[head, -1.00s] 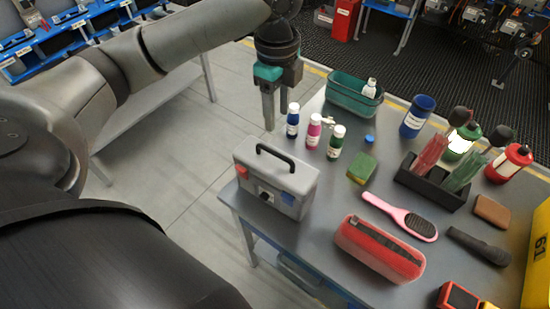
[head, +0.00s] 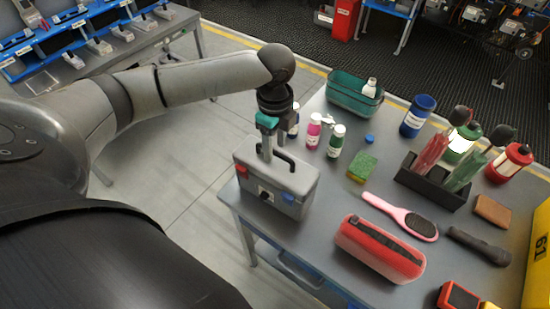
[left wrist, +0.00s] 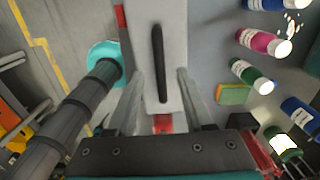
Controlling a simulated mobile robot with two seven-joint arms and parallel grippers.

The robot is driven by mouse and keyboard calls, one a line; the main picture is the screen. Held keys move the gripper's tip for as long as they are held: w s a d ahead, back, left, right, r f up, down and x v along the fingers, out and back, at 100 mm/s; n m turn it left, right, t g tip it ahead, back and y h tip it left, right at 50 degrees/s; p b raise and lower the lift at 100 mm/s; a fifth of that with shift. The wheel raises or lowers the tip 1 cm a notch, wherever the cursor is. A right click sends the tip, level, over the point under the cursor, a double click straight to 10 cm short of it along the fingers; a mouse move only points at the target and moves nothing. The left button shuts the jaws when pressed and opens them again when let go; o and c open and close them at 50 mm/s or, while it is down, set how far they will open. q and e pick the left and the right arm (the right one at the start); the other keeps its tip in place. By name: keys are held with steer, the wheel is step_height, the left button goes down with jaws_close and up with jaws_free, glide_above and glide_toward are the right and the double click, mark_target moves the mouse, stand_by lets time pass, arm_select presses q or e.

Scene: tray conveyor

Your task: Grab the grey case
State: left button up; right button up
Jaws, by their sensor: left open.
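The grey case (head: 300,187) stands upright at the table's near-left corner, with a black handle on top and red and blue latches on its front. My left gripper (head: 266,158) is over the case's top, beside the handle in the head view. In the left wrist view the gripper (left wrist: 160,85) is open, its two fingers on either side of the black handle (left wrist: 158,62). The case's grey top (left wrist: 174,30) shows between the fingers. I cannot tell whether the fingers touch it. My right gripper is not in view.
Small bottles (head: 314,131) stand just behind the case. A red pouch (head: 378,250) and a pink brush (head: 400,213) lie to its right. A teal bin (head: 352,97) stands at the far side, and a black holder (head: 432,187) stands right. Left of the table is open floor.

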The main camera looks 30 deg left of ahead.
arm_select(q)
steer(key=shift+f, duration=1.4)
steer(key=shift+c, duration=0.4)
jaws_close()
steer(key=shift+w+r, duration=0.1)
